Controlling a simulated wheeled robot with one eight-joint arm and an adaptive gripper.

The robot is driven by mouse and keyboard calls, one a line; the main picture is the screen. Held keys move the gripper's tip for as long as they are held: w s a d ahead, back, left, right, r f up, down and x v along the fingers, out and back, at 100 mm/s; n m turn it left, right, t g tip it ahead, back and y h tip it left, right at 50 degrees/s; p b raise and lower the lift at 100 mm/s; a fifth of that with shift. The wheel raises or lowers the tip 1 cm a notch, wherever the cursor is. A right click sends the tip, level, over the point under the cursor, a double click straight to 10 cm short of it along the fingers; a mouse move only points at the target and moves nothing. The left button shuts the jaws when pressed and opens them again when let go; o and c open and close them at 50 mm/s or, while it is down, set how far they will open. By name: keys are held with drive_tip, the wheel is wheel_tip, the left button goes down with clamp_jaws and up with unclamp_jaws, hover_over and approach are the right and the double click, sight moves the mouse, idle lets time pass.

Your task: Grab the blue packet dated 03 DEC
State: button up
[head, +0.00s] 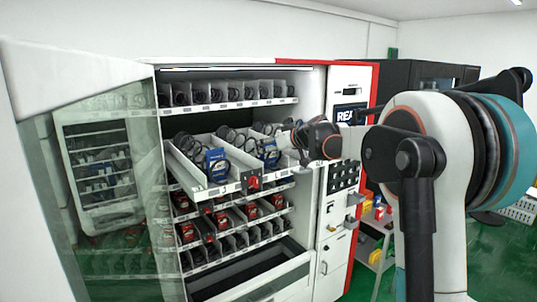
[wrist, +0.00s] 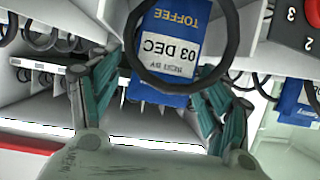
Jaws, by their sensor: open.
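The blue packet dated 03 DEC (wrist: 168,45) fills the upper middle of the wrist view, which shows it upside down with "TOFFEE" on it. A black coil loops across its face. In the head view, a blue packet at the right of the pulled-out tray (head: 268,153) appears to be the same one. My gripper (wrist: 168,75) is open, its teal fingers on either side of the packet; I cannot tell whether they touch it. In the head view my gripper (head: 300,140) is close to that packet's right, its fingers mostly hidden.
A second blue packet (head: 216,164) stands to the left in the same tray (head: 215,191). A red knob (head: 252,183) sits on the tray's front edge. Black coils and dividers crowd the lanes. The glass door (head: 95,180) stands open at left. Red packets (head: 187,232) fill lower shelves.

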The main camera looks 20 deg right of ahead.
drive_tip(key=shift+w+a+f, duration=0.15)
drive_tip(key=shift+w+f, duration=0.05)
drive_tip(key=shift+w, duration=0.2)
drive_tip(key=c, duration=1.2)
drive_tip(key=shift+o, duration=0.2)
